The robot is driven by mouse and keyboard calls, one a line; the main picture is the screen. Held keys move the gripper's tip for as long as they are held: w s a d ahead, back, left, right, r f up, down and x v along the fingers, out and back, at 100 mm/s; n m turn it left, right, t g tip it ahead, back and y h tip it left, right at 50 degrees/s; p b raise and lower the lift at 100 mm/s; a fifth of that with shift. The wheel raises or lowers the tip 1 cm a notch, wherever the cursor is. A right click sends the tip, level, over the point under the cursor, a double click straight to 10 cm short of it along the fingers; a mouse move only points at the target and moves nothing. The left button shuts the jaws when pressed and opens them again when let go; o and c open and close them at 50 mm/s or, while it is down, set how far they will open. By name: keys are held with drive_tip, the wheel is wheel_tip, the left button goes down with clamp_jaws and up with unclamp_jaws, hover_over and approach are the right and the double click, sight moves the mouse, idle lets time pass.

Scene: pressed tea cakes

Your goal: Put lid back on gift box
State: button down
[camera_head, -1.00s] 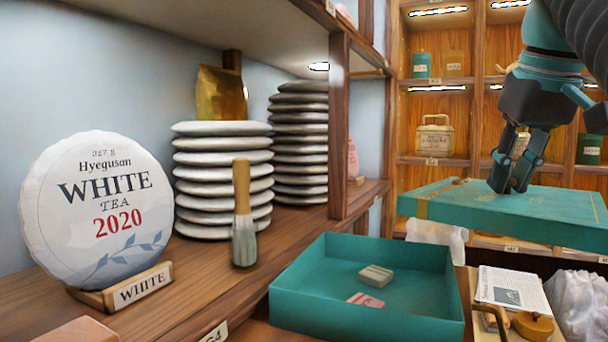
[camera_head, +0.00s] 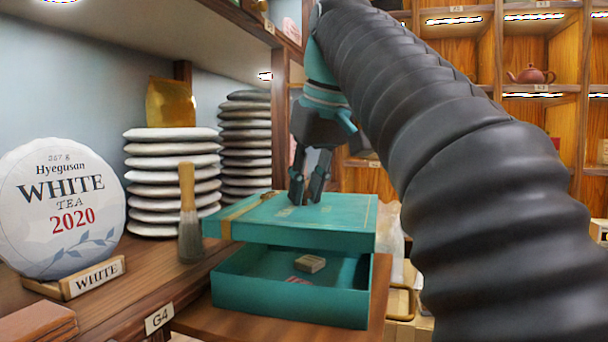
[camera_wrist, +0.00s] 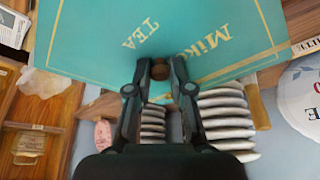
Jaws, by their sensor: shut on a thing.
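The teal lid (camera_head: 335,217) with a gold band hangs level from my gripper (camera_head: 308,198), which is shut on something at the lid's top. In the wrist view a small round brown knob (camera_wrist: 160,71) shows between the fingertips, over the lid (camera_wrist: 100,40) with gold lettering. The open teal gift box (camera_head: 285,304) sits on the wooden surface below the lid. A gap separates them at the front. Inside the box lie a small beige block (camera_head: 309,263) and a pink piece (camera_head: 299,280). The lid hides the box's back part.
A brush (camera_head: 190,220) stands left of the lid, close to its corner. A round white tea cake (camera_head: 62,205) on a stand and stacks of cakes (camera_head: 150,185) fill the left shelf. A wooden post (camera_head: 279,120) rises behind.

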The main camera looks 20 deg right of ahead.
sight(307, 206)
drive_tip(key=shift+f+b, duration=1.3)
drive_tip(key=shift+f, duration=0.8)
drive_tip(key=shift+f+p, duration=0.1)
drive_tip(key=shift+p, duration=0.4)
idle(0.4)
drive_tip(key=shift+f+b, duration=0.45)
drive_tip(key=shift+f, duration=0.25)
idle(0.6)
idle(0.4)
drive_tip(key=shift+c, duration=2.4)
unclamp_jaws()
drive_tip(key=shift+r+p, duration=1.2)
drive_tip(key=shift+p, duration=0.1)
drive_tip(key=shift+r, duration=2.3)
